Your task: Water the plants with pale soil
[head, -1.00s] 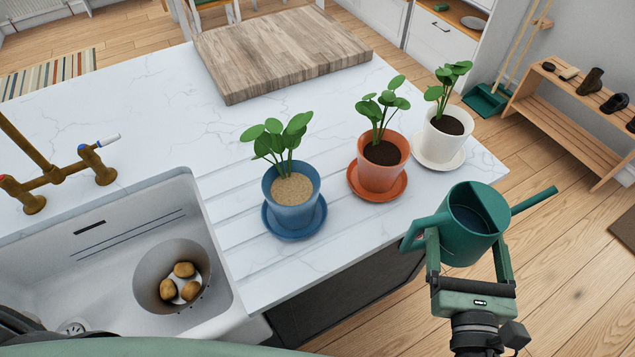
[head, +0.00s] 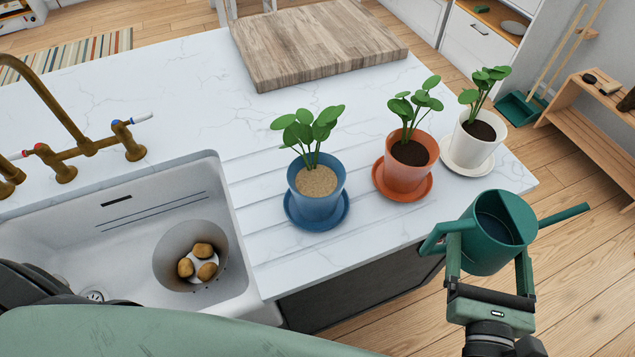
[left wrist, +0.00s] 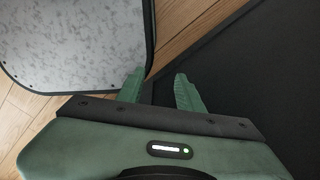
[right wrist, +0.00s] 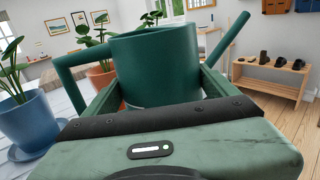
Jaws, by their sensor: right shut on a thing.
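Three potted plants stand on saucers on the counter. The blue pot (head: 317,205) has pale, sandy soil (head: 316,181). The orange pot (head: 409,172) and the white pot (head: 473,148) have dark soil. A green watering can (head: 490,240) is in my right gripper (head: 488,262), upright, off the counter's front edge, with its spout pointing right. The can also fills the right wrist view (right wrist: 155,65), between the fingers. My left gripper (left wrist: 160,90) shows only in the left wrist view, with its fingers apart and nothing between them.
A white sink (head: 120,215) at left holds a grey strainer bowl (head: 170,255) with several potatoes, below a brass tap (head: 75,155). A wooden board (head: 310,45) lies at the back. The counter (head: 225,120) between tap and plants is clear. A wooden rack (head: 575,130) stands at right.

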